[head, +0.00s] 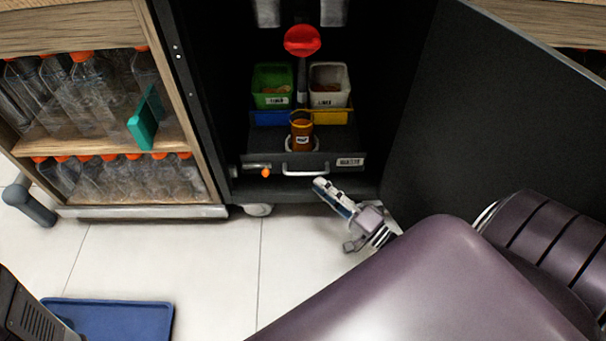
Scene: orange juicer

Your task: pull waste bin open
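The waste bin is a dark drawer labelled WASTE (350,162) low in the open black cabinet. Its curved metal handle (306,172) runs across its front. The drawer looks pushed in. My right gripper (334,198) is just below and to the right of the handle, its tip close to it. I see no grip on the handle, and whether the fingers are open is unclear. My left gripper is not in view.
A brown cup (301,132) stands above the drawer, with a green bin (272,86) and a white bin (329,84) behind. The black door (490,110) stands open on the right. Bottle shelves (100,100) are left. A blue tray (112,318) lies on the floor.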

